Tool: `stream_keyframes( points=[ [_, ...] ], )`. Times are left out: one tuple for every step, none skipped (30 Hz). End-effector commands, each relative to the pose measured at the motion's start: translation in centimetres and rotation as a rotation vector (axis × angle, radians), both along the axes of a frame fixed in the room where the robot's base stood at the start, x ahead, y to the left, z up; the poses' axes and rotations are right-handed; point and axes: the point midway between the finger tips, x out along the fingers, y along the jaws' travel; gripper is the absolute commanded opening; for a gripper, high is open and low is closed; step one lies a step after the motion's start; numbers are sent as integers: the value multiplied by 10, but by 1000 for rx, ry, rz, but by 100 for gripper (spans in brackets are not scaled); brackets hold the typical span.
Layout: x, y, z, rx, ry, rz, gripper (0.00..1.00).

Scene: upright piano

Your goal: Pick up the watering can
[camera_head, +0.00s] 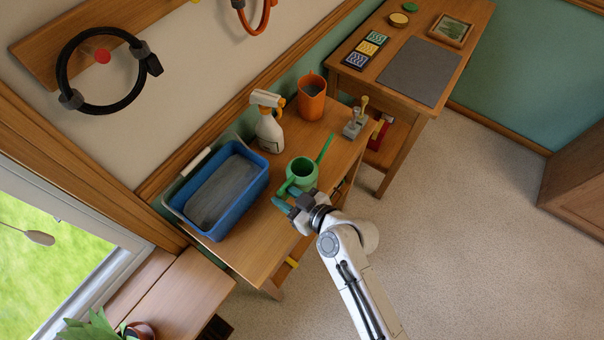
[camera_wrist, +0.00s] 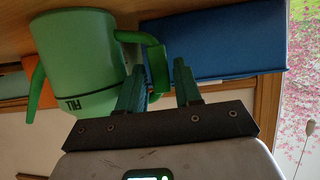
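The green watering can (camera_head: 301,172) stands upright on the wooden bench, with its spout pointing to the upper right and its handle toward the lower left. My gripper (camera_head: 282,198) is beside the can at the handle side, near the bench's front edge. In the wrist view the can (camera_wrist: 80,60) appears tipped over by the camera's angle, with a "FILL" mark on its side. The two teal fingers of my gripper (camera_wrist: 160,82) are apart. The handle (camera_wrist: 158,68) shows in the gap between them; I cannot tell whether a finger touches it.
A blue tub (camera_head: 215,190) stands left of the can. A white spray bottle (camera_head: 269,130) and an orange pot (camera_head: 311,97) stand behind it. A small grey stand with hand tools (camera_head: 354,125) is to the right. The bench (camera_head: 262,240) is bare at its front left.

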Motion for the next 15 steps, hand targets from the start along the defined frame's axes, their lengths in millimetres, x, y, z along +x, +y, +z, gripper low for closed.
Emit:
stream_keyframes(
  points=[
    [5, 6, 2, 0, 0, 1, 34],
    [8, 8, 1, 0, 0, 2, 34],
    [11, 11, -1, -1, 0, 1, 34],
    [14, 14, -3, 0, 0, 1, 34],
    [16, 16, -5, 0, 0, 1, 34],
    [18, 19, -7, 0, 1, 1, 34],
    [19, 20, -8, 0, 0, 1, 34],
    [21, 22, -9, 1, -1, 0, 34],
    [22, 23, -10, 0, 0, 0, 34],
    [22, 24, -11, 0, 0, 0, 34],
    [23, 24, -11, 0, 0, 0, 34],
    [23, 24, -11, 0, 0, 0, 34],
    [23, 24, -11, 0, 0, 0, 34],
    [23, 24, -12, 0, 0, -1, 34],
    [23, 24, -11, 0, 0, -1, 34]
  ],
)
